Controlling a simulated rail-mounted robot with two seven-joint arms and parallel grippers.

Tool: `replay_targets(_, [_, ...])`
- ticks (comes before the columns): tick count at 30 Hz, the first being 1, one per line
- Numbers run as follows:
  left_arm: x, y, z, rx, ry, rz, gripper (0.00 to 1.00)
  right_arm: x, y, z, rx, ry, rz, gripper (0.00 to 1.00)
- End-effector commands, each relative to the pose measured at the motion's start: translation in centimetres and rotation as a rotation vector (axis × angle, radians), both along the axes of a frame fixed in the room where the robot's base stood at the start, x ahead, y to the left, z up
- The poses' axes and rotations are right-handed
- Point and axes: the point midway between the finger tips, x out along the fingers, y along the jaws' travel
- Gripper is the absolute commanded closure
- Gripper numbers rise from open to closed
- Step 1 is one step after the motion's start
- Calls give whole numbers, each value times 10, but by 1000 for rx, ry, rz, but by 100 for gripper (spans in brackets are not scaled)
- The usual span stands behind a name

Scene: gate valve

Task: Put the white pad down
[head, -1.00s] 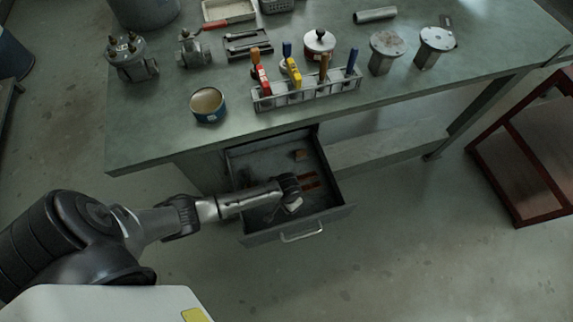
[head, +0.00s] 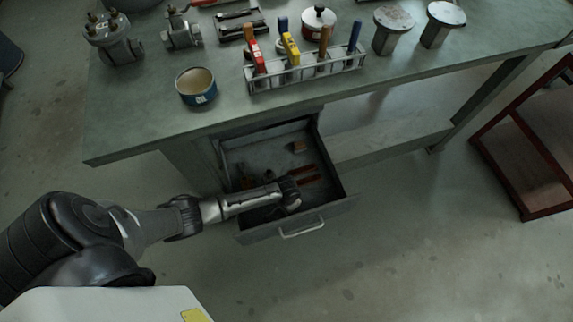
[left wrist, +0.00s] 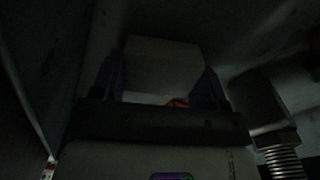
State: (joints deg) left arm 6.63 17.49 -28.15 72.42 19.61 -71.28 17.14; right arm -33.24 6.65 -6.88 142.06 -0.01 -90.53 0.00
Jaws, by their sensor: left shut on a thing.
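My left gripper (head: 289,193) reaches into the open drawer (head: 301,227) from the left, near its front wall. In the left wrist view my left gripper (left wrist: 163,80) is shut on the white pad (left wrist: 162,66), a pale block between its two dark fingers. That view is very dark, and I cannot tell whether the pad touches the drawer floor. In the head view a small pale bit of the pad (head: 293,205) shows by the fingers; the rest is hidden. My right gripper is out of view.
The drawer also holds a small brown block (head: 299,147) and red-handled tools (head: 318,173). On the workbench (head: 140,140) above stand a blue tin (head: 197,87), a rack (head: 305,73) of coloured-handled tools and valve parts. A dark red cart (head: 535,170) stands at right.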

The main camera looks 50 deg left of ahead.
Motion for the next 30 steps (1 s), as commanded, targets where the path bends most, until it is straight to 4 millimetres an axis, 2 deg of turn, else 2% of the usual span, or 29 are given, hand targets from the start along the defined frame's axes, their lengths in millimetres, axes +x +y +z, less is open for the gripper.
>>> replay_targets(5, [0, 0, -4, 0, 0, 1, 52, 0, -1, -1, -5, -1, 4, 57])
replay_targets(6, [0, 0, -4, 0, 0, 0, 32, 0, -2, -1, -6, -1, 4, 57])
replay_targets(14, [0, 0, -4, 0, 0, 0, 7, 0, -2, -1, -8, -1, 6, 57])
replay_targets(23, [0, 0, 0, 1, -1, 0, 7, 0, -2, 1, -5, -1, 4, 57])
replay_targets(30, [1, 1, 39, 0, -2, 0, 7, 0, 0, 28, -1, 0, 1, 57])
